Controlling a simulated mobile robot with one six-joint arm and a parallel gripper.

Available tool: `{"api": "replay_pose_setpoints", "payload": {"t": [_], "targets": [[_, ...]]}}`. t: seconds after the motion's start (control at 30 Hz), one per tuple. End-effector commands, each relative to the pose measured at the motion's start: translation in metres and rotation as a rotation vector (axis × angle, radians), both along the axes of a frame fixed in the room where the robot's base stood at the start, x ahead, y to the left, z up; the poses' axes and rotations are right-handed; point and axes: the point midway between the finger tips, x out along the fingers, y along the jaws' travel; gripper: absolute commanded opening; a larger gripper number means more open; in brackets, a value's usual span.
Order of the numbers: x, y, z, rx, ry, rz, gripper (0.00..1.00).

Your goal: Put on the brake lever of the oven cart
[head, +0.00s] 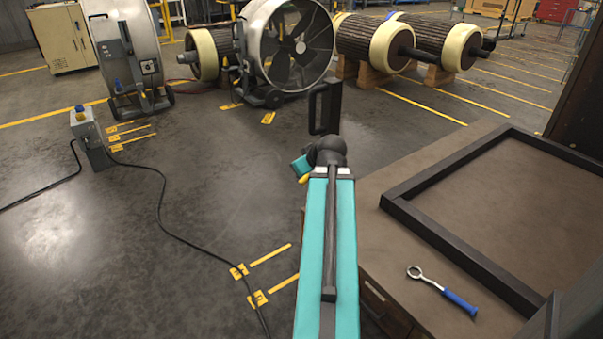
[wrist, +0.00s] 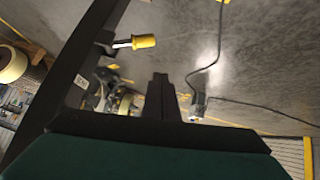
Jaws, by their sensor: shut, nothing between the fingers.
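In the wrist view, a lever with a yellow grip (wrist: 143,41) and a short silver shank sticks out to the right from a long dark bar (wrist: 72,82). I take it for the brake lever; which cart part the bar is, I cannot tell. My gripper (wrist: 160,80) is in the middle of the wrist view, its dark fingers shut and empty. The lever is above and left of the fingertips in that picture, apart from them. In the head view my teal arm reaches forward and hides the fingers. A small yellow tip (head: 304,180) shows beside my wrist; I cannot tell what it is.
A dark upright loop (head: 326,106) rises just beyond my wrist. At right, a brown bench top (head: 395,262) holds a black raised frame (head: 455,262) and a blue-handled ring spanner (head: 445,294). A fan (head: 297,45) and rotors stand at the back. Cables cross the open floor at left.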

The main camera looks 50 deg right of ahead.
Motion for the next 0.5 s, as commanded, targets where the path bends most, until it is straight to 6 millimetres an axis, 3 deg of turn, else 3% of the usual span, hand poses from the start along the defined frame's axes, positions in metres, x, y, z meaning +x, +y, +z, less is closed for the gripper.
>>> {"api": "replay_pose_setpoints", "payload": {"t": [0.5], "targets": [[-0.0035,0.0039,0.0020,-0.002,-0.001,0.002,0.00]]}}
